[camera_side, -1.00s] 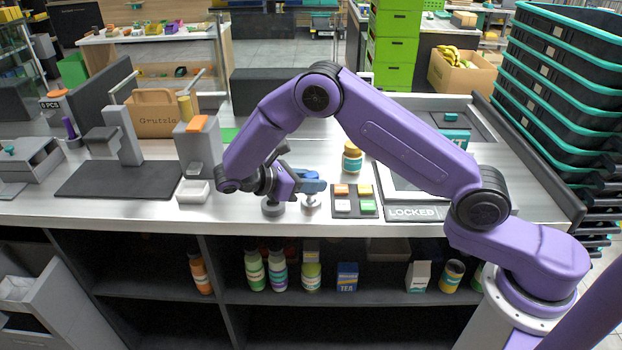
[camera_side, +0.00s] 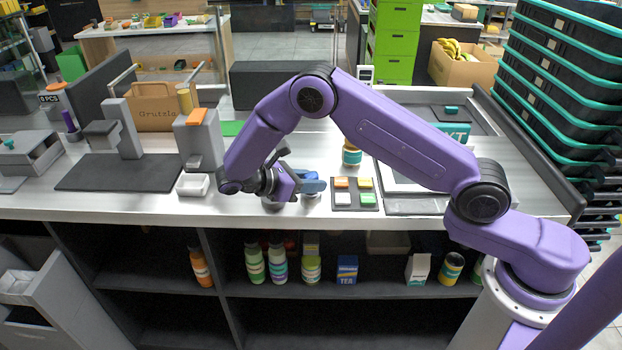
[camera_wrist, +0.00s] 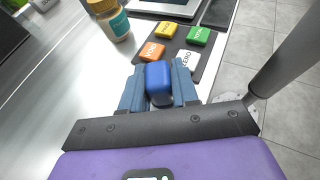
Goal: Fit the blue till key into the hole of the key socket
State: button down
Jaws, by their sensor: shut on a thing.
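The blue till key (camera_wrist: 158,78) is a bright blue block between the steel-blue fingers of my gripper (camera_wrist: 158,97) in the wrist view. My gripper (camera_side: 312,187) is shut on it, low over the counter and just left of the coloured button pad. In the side view the fingers largely cover the key. The key socket is not clearly visible; only a little pale grey shows beneath the fingers, and the hole and the key's lower end are hidden. I cannot see directly how deep the key sits.
The button pad (camera_side: 355,208) has orange, yellow, white and green buttons. A jar with an orange lid (camera_wrist: 108,17) stands behind it. The counter's front edge is close to my gripper.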

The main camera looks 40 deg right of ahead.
jog(key=shift+f, duration=0.2)
jog(key=c, duration=0.8)
grip_release()
jog(key=shift+a, duration=0.1)
jog(key=v, duration=1.2)
jog(key=shift+f, duration=0.1)
